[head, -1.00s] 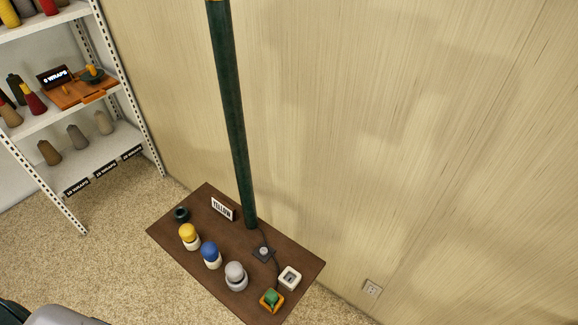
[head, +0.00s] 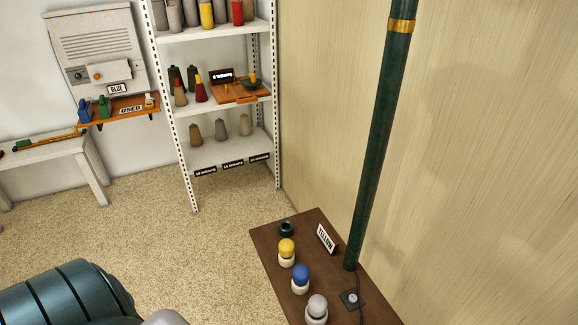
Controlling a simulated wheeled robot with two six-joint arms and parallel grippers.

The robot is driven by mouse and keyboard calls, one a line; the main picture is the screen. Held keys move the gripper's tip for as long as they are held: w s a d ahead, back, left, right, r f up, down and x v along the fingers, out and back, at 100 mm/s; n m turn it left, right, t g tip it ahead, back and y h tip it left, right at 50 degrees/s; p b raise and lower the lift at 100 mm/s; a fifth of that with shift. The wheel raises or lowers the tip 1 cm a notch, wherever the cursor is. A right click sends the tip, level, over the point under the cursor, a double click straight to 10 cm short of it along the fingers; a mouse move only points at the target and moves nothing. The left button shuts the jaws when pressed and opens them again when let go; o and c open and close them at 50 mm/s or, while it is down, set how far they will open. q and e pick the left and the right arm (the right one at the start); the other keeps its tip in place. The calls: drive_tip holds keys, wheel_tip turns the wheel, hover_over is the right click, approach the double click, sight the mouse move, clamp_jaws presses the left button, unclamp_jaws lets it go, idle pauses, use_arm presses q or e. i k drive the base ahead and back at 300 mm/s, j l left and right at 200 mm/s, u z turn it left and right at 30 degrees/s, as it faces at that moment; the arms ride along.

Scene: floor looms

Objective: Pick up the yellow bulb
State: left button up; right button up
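The yellow bulb (head: 287,247) has a rounded yellow top on a white base. It stands upright on the brown table (head: 262,239) at the lower right of the head view, between a small dark ring-like cup (head: 287,228) and a blue bulb (head: 301,274). A grey bulb (head: 317,306) stands nearer at the bottom edge. One of my arm links shows at the lower left; neither gripper is in view, and nothing touches the yellow bulb.
A dark green pole (head: 378,140) rises from the table's right side, beside a small switch (head: 351,299). A white shelf rack (head: 215,152) with cones stands at the back. A white bench (head: 50,150) and an orange USED shelf (head: 125,112) are at left. The carpet between is clear.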

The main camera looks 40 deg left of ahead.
sight(287, 247)
drive_tip(key=u, duration=1.15)
